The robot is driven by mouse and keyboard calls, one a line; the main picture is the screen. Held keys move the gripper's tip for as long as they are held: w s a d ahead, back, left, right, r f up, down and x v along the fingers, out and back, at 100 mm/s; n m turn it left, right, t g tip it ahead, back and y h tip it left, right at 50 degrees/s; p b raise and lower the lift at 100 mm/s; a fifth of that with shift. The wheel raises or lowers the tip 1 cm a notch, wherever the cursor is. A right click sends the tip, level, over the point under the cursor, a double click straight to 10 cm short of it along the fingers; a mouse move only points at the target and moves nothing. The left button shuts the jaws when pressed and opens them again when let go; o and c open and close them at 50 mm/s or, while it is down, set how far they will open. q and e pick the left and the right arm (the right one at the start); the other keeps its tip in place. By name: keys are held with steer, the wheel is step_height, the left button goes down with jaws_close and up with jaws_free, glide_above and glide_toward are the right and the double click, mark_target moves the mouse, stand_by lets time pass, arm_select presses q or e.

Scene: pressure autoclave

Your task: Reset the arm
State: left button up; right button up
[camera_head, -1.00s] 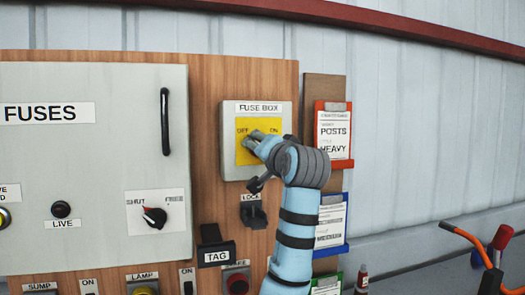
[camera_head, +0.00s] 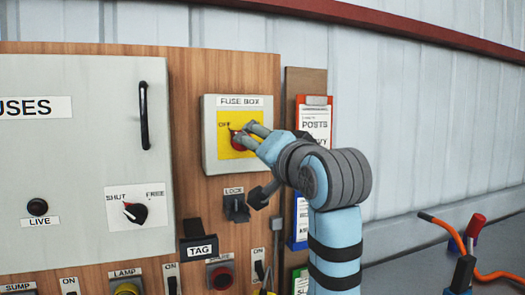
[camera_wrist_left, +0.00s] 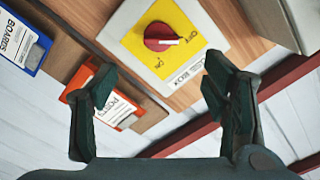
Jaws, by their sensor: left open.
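My left gripper (camera_head: 254,136) is at the yellow plate of the fuse box (camera_head: 209,140), with its fingers pointing at the red knob (camera_head: 236,143) and partly covering it. In the left wrist view the gripper (camera_wrist_left: 155,88) is open and empty. The red knob (camera_wrist_left: 165,36) shows between and beyond the fingers, clear of them. Its white mark points toward the word OFF. My right gripper is not in view.
Left of the fuse box is a grey cabinet (camera_head: 70,185) with a black handle (camera_head: 144,115). A lock holder (camera_head: 236,208) and a TAG plate (camera_head: 200,250) sit below. A red document holder (camera_head: 316,103) hangs right. Bare corrugated wall (camera_head: 430,130) lies further right.

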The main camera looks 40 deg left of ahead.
arm_select(q)
steer(key=shift+a, duration=0.25)
